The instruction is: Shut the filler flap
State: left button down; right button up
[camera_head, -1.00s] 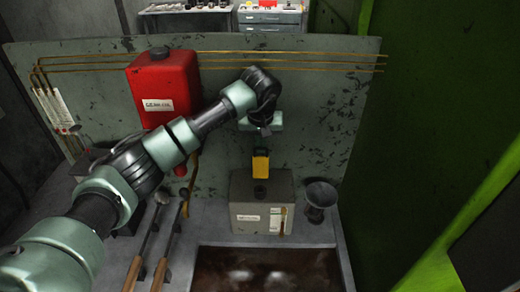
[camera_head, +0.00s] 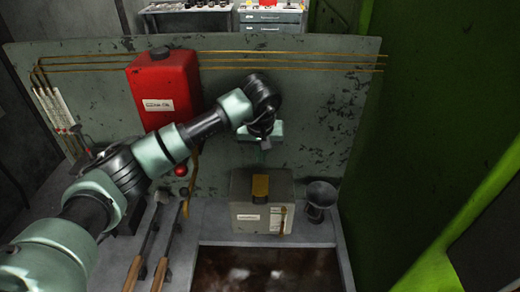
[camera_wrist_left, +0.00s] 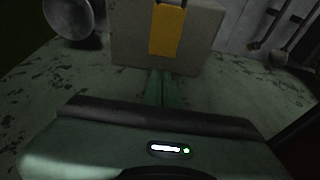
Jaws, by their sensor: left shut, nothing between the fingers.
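The yellow filler flap (camera_head: 260,186) lies down over the top of the grey box (camera_head: 247,214), and the dark filler opening is hidden beneath it. It also shows in the left wrist view as a yellow strip (camera_wrist_left: 167,32) on the box (camera_wrist_left: 130,40). My left gripper (camera_head: 265,146) is above and behind the box, in front of the panel, apart from the flap in the head view. Its shut, empty fingers (camera_wrist_left: 160,88) point towards the box in the left wrist view. Whether the flap lies fully flat is hard to tell. My right gripper is out of view.
A red tank (camera_head: 163,88) hangs on the panel left of my gripper. A grey funnel (camera_head: 320,198) stands right of the box. Long-handled tools (camera_head: 147,245) lie to the left. A dark brown basin (camera_head: 265,270) is in front. Copper pipes (camera_head: 290,58) cross the panel.

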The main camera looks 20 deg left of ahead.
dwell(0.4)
pick_arm(q)
notch_tip(320, 180, up, 7)
jog(key=p, duration=0.3)
dwell(0.4)
dwell(0.3)
